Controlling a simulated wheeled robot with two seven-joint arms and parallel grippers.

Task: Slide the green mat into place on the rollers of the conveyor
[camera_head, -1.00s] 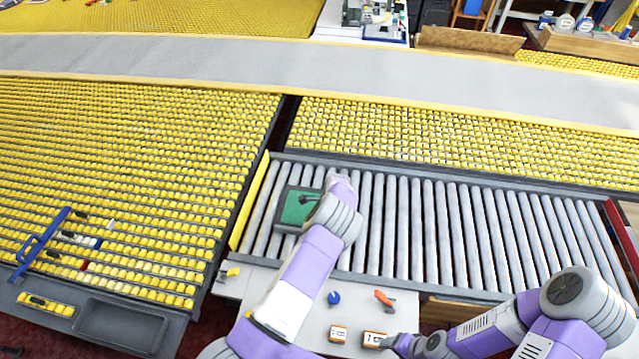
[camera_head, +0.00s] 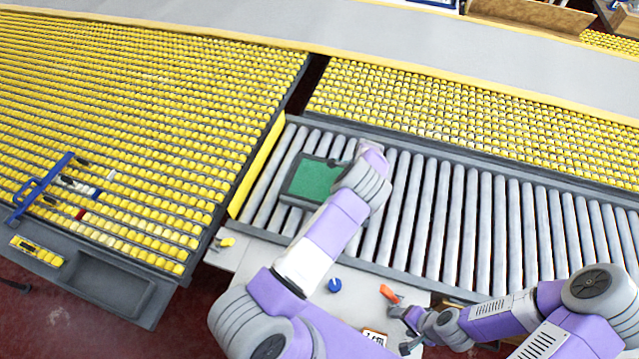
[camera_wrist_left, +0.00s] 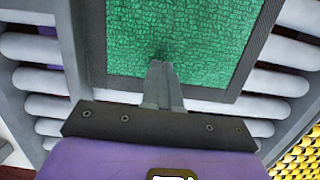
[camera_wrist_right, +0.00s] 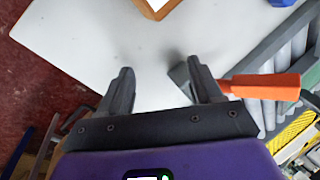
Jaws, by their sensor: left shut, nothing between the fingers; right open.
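The green mat (camera_head: 315,180), with a dark grey border, lies on the left end of the conveyor's grey rollers (camera_head: 436,215). Part of its right side is hidden by my left arm in the head view. In the left wrist view the mat (camera_wrist_left: 185,35) fills the top middle. My left gripper (camera_wrist_left: 161,68) is shut and empty, its tips at the mat's green surface; I cannot tell whether they touch. It is hidden in the head view. My right gripper (camera_wrist_right: 158,68) is open and empty over the white table; it also shows in the head view (camera_head: 402,316).
On the white table (camera_wrist_right: 85,45) lie an orange-handled tool (camera_head: 389,294), close to my right gripper, a blue round item (camera_head: 334,286) and a small box (camera_head: 374,337). A yellow strip (camera_head: 258,168) edges the conveyor's left end. Yellow roller beds (camera_head: 120,120) lie left and behind.

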